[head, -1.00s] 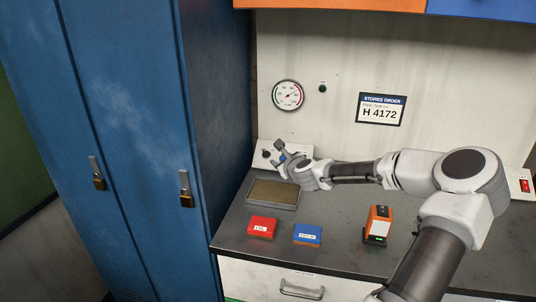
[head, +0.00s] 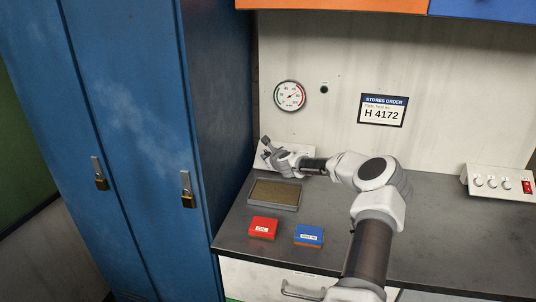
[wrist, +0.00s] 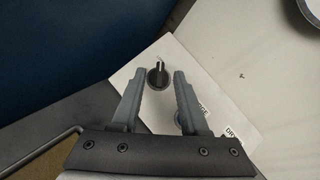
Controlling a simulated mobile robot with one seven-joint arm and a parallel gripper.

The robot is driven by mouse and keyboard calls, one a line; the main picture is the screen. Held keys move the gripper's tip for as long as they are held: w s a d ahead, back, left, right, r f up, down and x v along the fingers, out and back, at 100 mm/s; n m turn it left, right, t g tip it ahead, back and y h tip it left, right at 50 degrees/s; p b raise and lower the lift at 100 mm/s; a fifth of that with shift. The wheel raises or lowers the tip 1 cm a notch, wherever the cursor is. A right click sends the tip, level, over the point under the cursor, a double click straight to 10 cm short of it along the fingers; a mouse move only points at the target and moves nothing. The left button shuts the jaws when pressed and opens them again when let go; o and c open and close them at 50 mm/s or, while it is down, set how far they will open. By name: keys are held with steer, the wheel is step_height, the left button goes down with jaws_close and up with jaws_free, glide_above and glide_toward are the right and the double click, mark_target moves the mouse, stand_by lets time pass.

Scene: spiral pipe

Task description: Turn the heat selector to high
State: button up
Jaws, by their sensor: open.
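A white sloped panel (wrist: 158,52) stands at the back left of the bench. A dark knob (wrist: 158,77) with a pale pointer line is on it, and the pointer aims roughly up in the wrist view. I cannot tell whether this knob is the heat selector. My gripper (wrist: 159,74) is open, with one fingertip on each side of the knob; contact cannot be told. A second round control is mostly hidden behind the right finger. Printed labels beside it are partly covered. In the head view, my gripper (head: 268,150) and wrist hide most of the panel.
A tray (head: 299,197), a red box (head: 263,228) and a blue box (head: 309,235) are on the bench. Another control box (head: 482,191) with several controls is at right. A gauge (head: 289,96) is on the wall. The blue locker (head: 150,130) stands close at left.

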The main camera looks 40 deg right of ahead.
steer(key=shift+w+d+f, duration=0.2)
steer(key=shift+w, duration=0.35)
jaws_close()
steer(key=shift+f+b, duration=0.15)
steer(key=shift+b, duration=0.35)
steer(key=shift+a+f+m+h+b, duration=0.2)
steer(key=shift+m+h+b, duration=0.3)
steer(key=shift+m+b, duration=0.4)
steer(key=m+h+b, duration=0.1)
steer(key=m+b, duration=0.1)
steer(key=m+g+h+b, duration=0.1)
steer(key=b, duration=0.2)
steer(key=shift+w+a+f+m+h+b, duration=0.1)
steer(key=shift+f+m+h+b, duration=0.05)
steer(key=shift+m+h+b, duration=0.2)
steer(key=m+g+h+b, duration=0.1)
steer(key=m+b, duration=0.1)
steer(key=m+h+b, duration=0.1)
steer(key=m+b, duration=0.1)
steer(key=shift+w+a+m+g+h, duration=0.1)
steer(key=shift+a+m+g+h, duration=0.05)
steer(key=shift+m+g+h, duration=0.25)
steer(key=shift+r+m+g+h+b, duration=0.2)
steer(key=shift+m+g+h+b, duration=0.35)
steer(key=shift+m, duration=0.55)
steer(key=shift+r+m+g+h+b, duration=0.2)
steer(key=shift+m+g+b, duration=0.55)
steer(key=shift+m, duration=0.3)
